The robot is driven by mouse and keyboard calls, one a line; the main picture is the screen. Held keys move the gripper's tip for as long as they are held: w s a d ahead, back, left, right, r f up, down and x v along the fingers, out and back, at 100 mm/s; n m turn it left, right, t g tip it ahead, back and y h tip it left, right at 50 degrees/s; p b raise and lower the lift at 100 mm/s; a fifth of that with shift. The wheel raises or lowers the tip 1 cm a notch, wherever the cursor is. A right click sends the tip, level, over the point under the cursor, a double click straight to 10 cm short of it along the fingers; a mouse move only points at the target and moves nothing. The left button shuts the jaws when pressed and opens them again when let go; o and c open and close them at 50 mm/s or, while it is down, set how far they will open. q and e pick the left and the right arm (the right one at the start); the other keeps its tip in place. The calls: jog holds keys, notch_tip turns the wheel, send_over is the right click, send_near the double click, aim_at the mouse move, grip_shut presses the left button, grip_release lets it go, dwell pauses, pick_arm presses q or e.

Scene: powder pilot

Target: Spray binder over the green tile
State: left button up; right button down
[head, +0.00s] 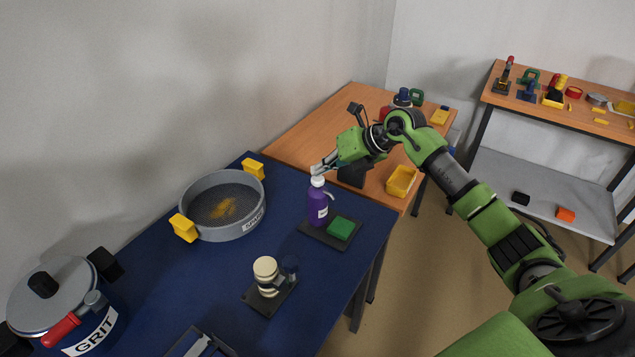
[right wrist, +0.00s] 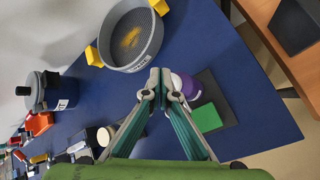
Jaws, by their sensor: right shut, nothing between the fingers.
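The green tile (head: 340,228) lies on a dark flat tray (head: 316,236) near the right edge of the blue table; it also shows in the right wrist view (right wrist: 207,118). A purple spray bottle (head: 318,208) with a white head stands upright beside the tile, at its left. In the right wrist view the bottle (right wrist: 190,90) is partly hidden by my fingers. My right gripper (head: 318,170) is shut and empty, close by the bottle's white head; I cannot tell whether they touch. Its fingertips also show in the wrist view (right wrist: 160,75). My left gripper is not in view.
A grey sieve (head: 223,230) with yellow handles and yellow powder stands to the left. A GRIT pot (head: 90,330) stands at far left. A small stand with cream discs (head: 265,268) is in front. A yellow bin (head: 402,181) is on the wooden table behind.

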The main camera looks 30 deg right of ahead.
aim_at(321, 179)
jog(key=shift+f+b, duration=0.4)
jog(key=shift+f, duration=0.25)
jog(key=shift+r, duration=0.1)
dwell(0.4)
jog(key=shift+r+p, duration=0.8)
jog(key=shift+r, duration=0.25)
notch_tip(321, 179, up, 6)
jog(key=p, duration=0.4)
dwell(1.6)
